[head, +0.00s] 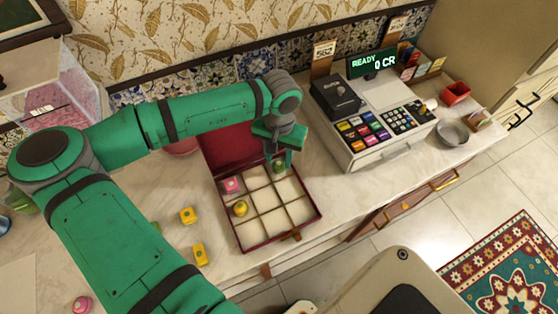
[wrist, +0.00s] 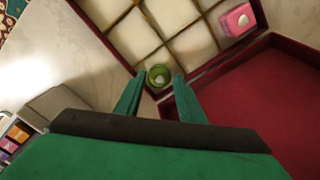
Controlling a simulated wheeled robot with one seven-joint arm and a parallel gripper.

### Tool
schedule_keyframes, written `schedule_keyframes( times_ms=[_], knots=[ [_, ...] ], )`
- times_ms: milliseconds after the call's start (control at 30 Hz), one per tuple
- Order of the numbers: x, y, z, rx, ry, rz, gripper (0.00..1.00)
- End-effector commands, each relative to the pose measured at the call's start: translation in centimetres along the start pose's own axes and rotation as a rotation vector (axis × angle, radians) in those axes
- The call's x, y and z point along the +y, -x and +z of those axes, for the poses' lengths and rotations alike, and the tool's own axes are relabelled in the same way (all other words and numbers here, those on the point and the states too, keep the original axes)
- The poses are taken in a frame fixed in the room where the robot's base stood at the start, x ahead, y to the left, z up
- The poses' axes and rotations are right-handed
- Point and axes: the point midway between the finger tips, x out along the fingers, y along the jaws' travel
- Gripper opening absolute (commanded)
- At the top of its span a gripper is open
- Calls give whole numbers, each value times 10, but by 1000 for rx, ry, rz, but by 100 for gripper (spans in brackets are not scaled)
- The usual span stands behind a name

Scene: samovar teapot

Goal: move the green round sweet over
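The green round sweet (head: 279,166) is in the back right compartment of the open red box (head: 275,238). It also shows in the wrist view (wrist: 159,76), a small green round with a pale top, between and just beyond my fingertips. My gripper (head: 278,156) is over that compartment, pointing down. Its two fingers are apart, one on each side of the sweet, with a small gap visible on both sides. A pink square sweet (head: 230,185) is in the back left compartment. A yellow round sweet (head: 240,208) is in the left compartment of the middle row.
The red lid (head: 229,147) stands open behind the box. Two yellow sweets (head: 188,215) (head: 200,254) and a pink sweet (head: 82,304) lie on the counter at left. A cash register (head: 375,135) stands to the right. The box's other compartments look empty.

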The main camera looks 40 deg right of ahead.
Motion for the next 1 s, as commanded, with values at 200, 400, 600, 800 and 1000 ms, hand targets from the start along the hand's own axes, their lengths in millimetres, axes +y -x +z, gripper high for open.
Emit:
schedule_keyframes(
  times_ms=[200,400,600,800,1000],
  knots=[
    [0,46,-1,3,0,0,36],
    [0,78,-1,3,0,-1,36],
    [0,92,0,1,0,0,36],
    [0,94,0,1,0,0,36],
    [0,93,0,1,0,0,36]
  ],
)
